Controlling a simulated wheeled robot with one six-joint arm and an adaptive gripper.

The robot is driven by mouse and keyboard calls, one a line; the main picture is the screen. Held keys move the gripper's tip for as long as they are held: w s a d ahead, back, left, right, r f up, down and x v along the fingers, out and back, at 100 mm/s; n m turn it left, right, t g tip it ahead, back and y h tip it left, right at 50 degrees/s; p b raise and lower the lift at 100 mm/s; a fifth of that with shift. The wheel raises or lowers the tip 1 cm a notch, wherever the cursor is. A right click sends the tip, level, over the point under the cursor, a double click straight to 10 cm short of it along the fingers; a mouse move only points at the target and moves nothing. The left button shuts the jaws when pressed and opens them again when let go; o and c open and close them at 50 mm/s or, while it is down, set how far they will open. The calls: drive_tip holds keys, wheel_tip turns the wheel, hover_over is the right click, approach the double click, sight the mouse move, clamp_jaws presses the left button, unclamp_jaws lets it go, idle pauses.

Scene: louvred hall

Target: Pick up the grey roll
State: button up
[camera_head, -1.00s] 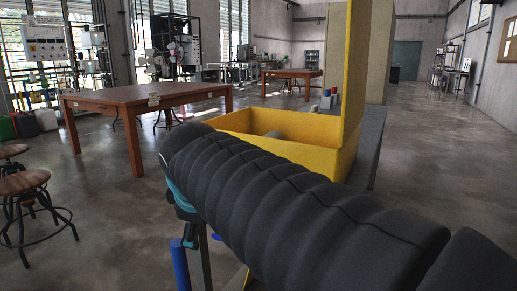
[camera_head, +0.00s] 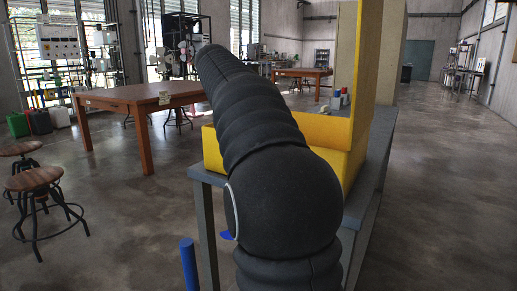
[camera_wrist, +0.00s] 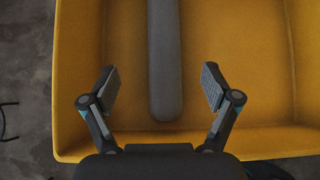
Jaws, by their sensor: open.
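The grey roll (camera_wrist: 164,70) lies in the yellow box (camera_wrist: 245,60) in the wrist view. It runs from the top edge of the picture down to a rounded near end. My gripper (camera_wrist: 160,88) is open, with one finger on each side of the roll and a gap to both. I cannot tell how far above the roll the fingertips are. In the head view my arm hides the roll, my gripper and much of the box (camera_head: 325,130).
The box stands on a grey table (camera_head: 205,178). A tall yellow panel (camera_head: 366,70) rises at its right. A brown table (camera_head: 125,98) and stools (camera_head: 33,178) stand to the left. The floor at right is clear.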

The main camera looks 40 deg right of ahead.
drive_tip(key=b+x, duration=0.1)
drive_tip(key=x, duration=0.7)
drive_tip(key=shift+s+d+f, duration=0.1)
drive_tip(key=shift+s+b+x, duration=0.15)
drive_tip(key=shift+b+x, duration=0.1)
drive_tip(key=shift+x, duration=1.1)
drive_tip(key=shift+s+b+x, duration=0.15)
drive_tip(key=shift+b+x, duration=0.05)
drive_tip(key=shift+x, duration=1.1)
drive_tip(key=shift+f, duration=0.1)
drive_tip(key=c, duration=1.3)
